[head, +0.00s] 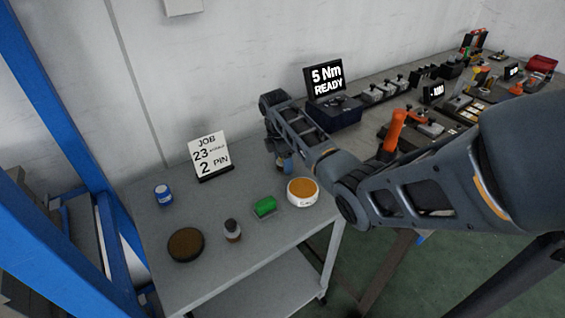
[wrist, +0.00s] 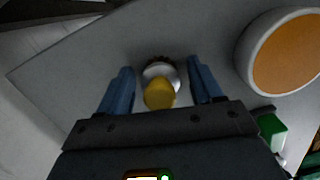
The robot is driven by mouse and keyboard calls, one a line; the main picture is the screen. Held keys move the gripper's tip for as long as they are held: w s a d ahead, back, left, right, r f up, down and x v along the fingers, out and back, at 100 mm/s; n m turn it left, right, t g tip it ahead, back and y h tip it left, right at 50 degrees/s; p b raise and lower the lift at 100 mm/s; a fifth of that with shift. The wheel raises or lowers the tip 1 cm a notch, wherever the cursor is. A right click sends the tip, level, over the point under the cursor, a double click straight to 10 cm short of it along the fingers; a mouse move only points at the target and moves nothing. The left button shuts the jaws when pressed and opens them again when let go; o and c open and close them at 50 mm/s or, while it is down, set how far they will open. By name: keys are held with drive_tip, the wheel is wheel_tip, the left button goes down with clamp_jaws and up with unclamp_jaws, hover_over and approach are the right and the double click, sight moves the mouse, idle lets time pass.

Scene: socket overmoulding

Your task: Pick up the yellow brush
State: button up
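The yellow brush (wrist: 159,94) shows in the wrist view, seen nearly end-on, with a yellow handle, a pale metallic collar and a dark rim at its far side. My gripper (wrist: 161,68) is open, with one blue finger on each side of the brush and a visible gap to each. I cannot tell how far down the fingers reach along it. In the head view my gripper (head: 284,163) is low over the back right of the grey cart, beyond the round tin. The brush is not clearly visible there; my arm and gripper cover that spot.
A white tin with an orange top (head: 302,192) stands close to my gripper, also in the wrist view (wrist: 288,55). A green block (head: 265,206), a dark-capped bottle (head: 232,231), a brown disc (head: 186,245), a blue jar (head: 163,195) and a job sign (head: 210,155) share the cart.

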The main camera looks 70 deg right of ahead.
drive_tip(key=c, duration=1)
drive_tip(key=shift+r, duration=0.1)
drive_tip(key=shift+r, duration=0.5)
wheel_tip(320, 180, up, 3)
drive_tip(key=shift+w+f, duration=0.1)
drive_tip(key=shift+f, duration=0.1)
drive_tip(key=s+d+r, duration=0.2)
drive_tip(key=d, duration=0.1)
drive_tip(key=s+d+r+b, duration=0.1)
drive_tip(key=s+d+r, duration=0.1)
drive_tip(key=d+r, duration=0.1)
drive_tip(key=s+d+r+b, duration=0.1)
drive_tip(key=s+d+r, duration=0.1)
drive_tip(key=d, duration=0.2)
drive_tip(key=shift+s+r, duration=0.1)
drive_tip(key=shift+r, duration=0.05)
